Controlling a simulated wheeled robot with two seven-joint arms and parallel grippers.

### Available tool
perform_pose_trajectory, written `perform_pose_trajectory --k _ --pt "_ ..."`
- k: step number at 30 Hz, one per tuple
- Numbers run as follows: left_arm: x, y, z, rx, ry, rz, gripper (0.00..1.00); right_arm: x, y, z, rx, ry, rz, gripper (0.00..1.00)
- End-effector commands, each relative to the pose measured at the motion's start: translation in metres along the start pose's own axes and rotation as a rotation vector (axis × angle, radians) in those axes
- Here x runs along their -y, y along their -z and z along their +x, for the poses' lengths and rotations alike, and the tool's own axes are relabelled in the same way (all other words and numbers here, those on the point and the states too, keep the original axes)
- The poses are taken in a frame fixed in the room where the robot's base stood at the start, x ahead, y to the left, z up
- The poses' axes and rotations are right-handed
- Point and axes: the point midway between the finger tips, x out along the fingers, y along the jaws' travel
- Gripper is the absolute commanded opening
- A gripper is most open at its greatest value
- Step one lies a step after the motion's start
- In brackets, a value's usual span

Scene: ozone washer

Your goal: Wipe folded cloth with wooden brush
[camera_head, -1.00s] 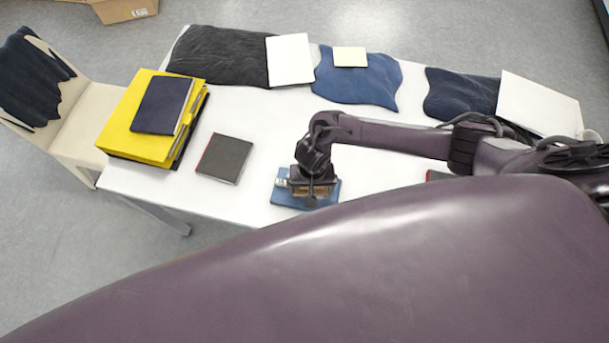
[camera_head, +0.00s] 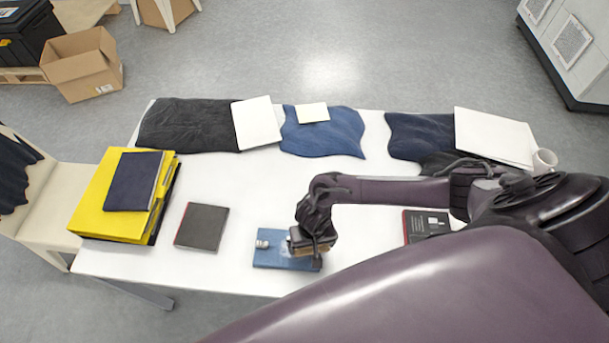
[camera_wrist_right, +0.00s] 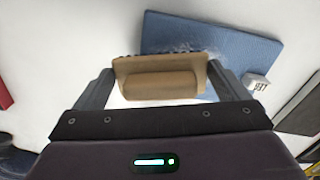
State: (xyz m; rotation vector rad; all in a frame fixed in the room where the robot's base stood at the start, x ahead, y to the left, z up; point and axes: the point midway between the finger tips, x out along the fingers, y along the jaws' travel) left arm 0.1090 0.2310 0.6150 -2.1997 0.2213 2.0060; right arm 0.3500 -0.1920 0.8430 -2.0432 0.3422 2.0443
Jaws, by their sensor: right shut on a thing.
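The folded cloth (camera_head: 272,256) is a flat blue rectangle on the white table near its front edge. It also shows in the right wrist view (camera_wrist_right: 225,45), with a pale, whitish patch on its surface. My right gripper (camera_head: 312,245) is at the right part of the cloth. In the right wrist view my right gripper (camera_wrist_right: 160,85) is shut on the wooden brush (camera_wrist_right: 160,82), whose dark bristles face the cloth. The brush (camera_head: 297,243) overlaps the cloth in the head view; whether the bristles touch it I cannot tell. My left gripper is out of view.
A small white labelled block (camera_head: 262,244) is at the cloth's left part. A dark notebook (camera_head: 202,227), yellow folders (camera_head: 95,212) and a black-red box (camera_head: 424,226) lie around. Dark and blue cloths, papers and a white mug (camera_head: 544,160) line the back. White table between is clear.

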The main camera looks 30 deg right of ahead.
Motion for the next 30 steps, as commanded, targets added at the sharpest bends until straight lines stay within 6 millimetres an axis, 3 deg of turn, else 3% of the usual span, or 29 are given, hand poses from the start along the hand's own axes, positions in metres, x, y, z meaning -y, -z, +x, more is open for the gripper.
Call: perform_pose_trajectory --k 4,10,21,30 --pt "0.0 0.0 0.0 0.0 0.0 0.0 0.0 -0.012 -0.003 -0.001 0.0 -0.001 0.0 0.69" --pt "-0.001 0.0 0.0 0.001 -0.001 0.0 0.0 -0.012 -0.003 -0.003 0.0 0.001 0.0 0.69" --pt "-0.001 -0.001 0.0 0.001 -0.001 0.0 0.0 0.017 0.004 -0.005 0.0 0.002 -0.001 0.69" --pt "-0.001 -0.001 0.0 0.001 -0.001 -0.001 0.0 0.028 0.008 -0.005 -0.001 0.001 0.0 0.69"
